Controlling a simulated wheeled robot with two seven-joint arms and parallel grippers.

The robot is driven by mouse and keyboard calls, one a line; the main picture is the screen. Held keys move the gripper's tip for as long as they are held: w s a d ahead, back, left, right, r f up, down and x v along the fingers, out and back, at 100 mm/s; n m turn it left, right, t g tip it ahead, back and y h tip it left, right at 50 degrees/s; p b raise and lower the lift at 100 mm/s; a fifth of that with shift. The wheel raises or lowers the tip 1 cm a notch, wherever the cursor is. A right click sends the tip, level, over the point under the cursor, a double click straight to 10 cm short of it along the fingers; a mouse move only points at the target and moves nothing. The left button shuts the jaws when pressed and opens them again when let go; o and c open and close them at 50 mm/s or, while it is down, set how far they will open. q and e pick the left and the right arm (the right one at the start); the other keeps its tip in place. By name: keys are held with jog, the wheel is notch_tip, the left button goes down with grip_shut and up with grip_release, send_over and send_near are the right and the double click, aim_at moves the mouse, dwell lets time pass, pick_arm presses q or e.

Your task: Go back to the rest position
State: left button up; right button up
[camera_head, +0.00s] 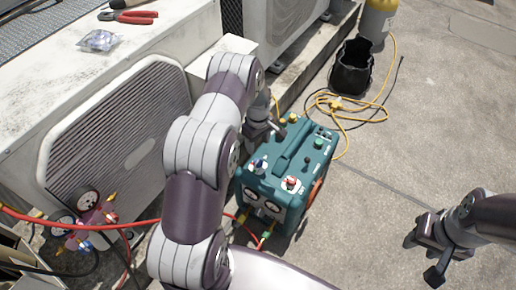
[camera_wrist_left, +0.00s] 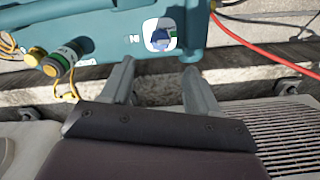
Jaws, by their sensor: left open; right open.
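My left arm reaches up through the middle of the head view. Its gripper (camera_head: 266,130) is at the far left edge of a teal recovery machine (camera_head: 291,160); I cannot tell whether they touch. In the left wrist view, the two fingers (camera_wrist_left: 160,85) are apart with nothing between them. The teal machine (camera_wrist_left: 90,18) fills the top of that view, close beyond the fingertips. My right gripper (camera_head: 424,257) is open and empty over the concrete at the lower right. My left arm hides part of the condenser and ground behind it.
A condenser unit (camera_head: 115,135) stands at left, with a gauge manifold (camera_head: 88,215) and red hose (camera_head: 70,220) low beside it. Pliers (camera_head: 128,16) and a clear bag (camera_head: 98,40) lie on the ledge. A black bucket (camera_head: 352,68) and yellow cable (camera_head: 375,105) are behind the machine. Concrete at right is clear.

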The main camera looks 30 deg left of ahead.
pick_arm(q)
notch_tip(320, 180, up, 2)
jog(key=shift+r, duration=0.15)
dwell(0.5)
